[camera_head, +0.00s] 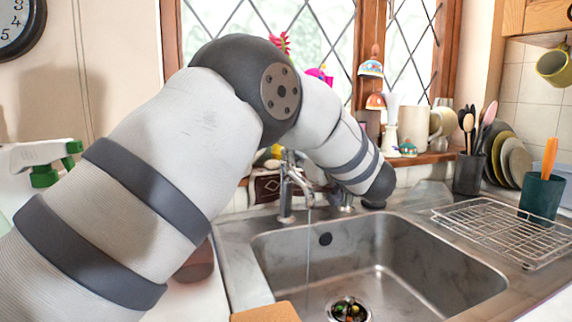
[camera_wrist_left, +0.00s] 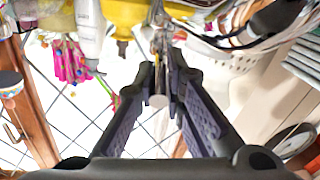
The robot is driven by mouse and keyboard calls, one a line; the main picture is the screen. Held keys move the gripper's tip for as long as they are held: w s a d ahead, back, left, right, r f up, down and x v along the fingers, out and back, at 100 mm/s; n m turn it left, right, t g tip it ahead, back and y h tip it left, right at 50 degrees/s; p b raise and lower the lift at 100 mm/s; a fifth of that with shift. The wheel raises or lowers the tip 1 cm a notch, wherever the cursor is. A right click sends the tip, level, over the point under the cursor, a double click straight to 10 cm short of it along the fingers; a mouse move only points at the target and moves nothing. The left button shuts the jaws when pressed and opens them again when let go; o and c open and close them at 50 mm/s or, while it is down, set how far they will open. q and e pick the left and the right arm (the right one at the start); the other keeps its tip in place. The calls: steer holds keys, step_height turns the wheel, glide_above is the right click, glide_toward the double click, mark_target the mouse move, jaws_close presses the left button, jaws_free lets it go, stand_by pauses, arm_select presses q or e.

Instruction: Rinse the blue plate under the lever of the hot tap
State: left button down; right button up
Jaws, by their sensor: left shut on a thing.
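My left arm crosses the head view from the lower left, with its wrist end behind the sink. The fingers there are hidden or too small to make out. In the left wrist view my left gripper (camera_wrist_left: 158,92) is closed around a small metal piece with a round end (camera_wrist_left: 158,101), which looks like a tap lever. I cannot tell which tap it belongs to. A chrome tap (camera_head: 287,187) stands behind the sink, and a thin stream of water (camera_head: 309,245) falls into the basin. I cannot make out a blue plate. My right gripper is not in view.
The steel sink (camera_head: 420,260) is mostly empty, with small coloured bits in the drain (camera_head: 348,309). A wire rack (camera_head: 490,228), a teal cup (camera_head: 541,196) and several standing plates (camera_head: 519,164) are on the right. A spray bottle (camera_head: 42,158) is on the left.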

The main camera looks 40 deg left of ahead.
arm_select(q)
steer(key=shift+w+f+n+g, duration=0.1)
steer(key=shift+f+n+g, duration=0.35)
steer(key=shift+g, duration=0.15)
steer(key=shift+w+d+r+n+g+y+b, duration=0.1)
steer(key=shift+w+r+n+g+y+b, duration=0.2)
steer(key=shift+g, duration=0.2)
steer(key=shift+w+d+r+n+g+y+b, duration=0.1)
steer(key=shift+r+n+g+y, duration=0.1)
steer(key=shift+n+g, duration=0.25)
steer(key=c, duration=1.7)
jaws_free()
steer(key=shift+o, duration=0.2)
steer(key=v, duration=1.2)
